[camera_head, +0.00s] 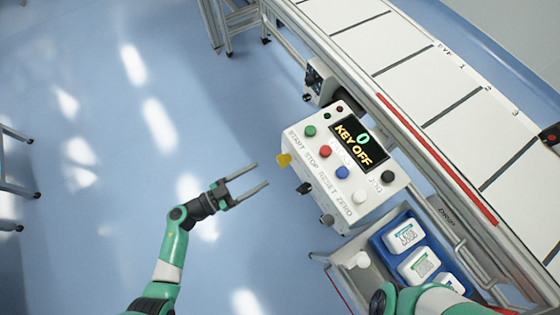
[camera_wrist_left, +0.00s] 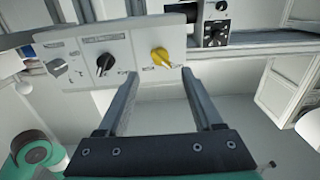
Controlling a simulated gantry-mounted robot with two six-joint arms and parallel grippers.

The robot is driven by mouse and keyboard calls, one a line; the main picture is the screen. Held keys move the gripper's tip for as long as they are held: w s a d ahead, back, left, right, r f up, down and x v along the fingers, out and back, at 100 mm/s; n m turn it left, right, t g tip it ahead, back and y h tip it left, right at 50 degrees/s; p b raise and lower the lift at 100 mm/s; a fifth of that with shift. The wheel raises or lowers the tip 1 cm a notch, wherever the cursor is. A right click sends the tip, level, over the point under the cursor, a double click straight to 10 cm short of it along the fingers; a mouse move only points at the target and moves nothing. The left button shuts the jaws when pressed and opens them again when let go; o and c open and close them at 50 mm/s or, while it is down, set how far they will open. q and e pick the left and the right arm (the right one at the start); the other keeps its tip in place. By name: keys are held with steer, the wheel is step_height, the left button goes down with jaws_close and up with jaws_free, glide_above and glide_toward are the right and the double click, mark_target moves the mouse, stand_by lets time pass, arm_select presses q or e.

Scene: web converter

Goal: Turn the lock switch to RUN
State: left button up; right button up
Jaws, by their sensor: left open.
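The white control box (camera_head: 345,165) has a display reading "KEY OFF". On its front face are a yellow knob (camera_head: 284,159), a black knob (camera_head: 304,187) and a grey part lower down. The labels are too small to read, so I cannot tell for certain which one is the lock switch. My left gripper (camera_head: 262,175) is open and empty, just off the front face. In the left wrist view, the yellow knob (camera_wrist_left: 160,57) shows between and beyond the fingertips, turned at a slant. The black knob (camera_wrist_left: 104,65) is left of it. My right gripper is out of view.
Several coloured buttons, one of them the red button (camera_head: 325,152), sit on the box's top. A conveyor (camera_head: 420,75) runs behind it. A blue tray (camera_head: 388,241) with white packs is at lower right, near my right arm. Open floor lies left of the box.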

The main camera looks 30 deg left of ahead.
mark_target(280, 161)
arm_select(q)
steer(key=b+x, duration=0.3)
steer(key=x, duration=0.5)
steer(key=shift+w+d, duration=0.1)
steer(key=shift+w, duration=0.05)
steer(key=shift+w+d, duration=0.1)
steer(key=shift+w, duration=0.15)
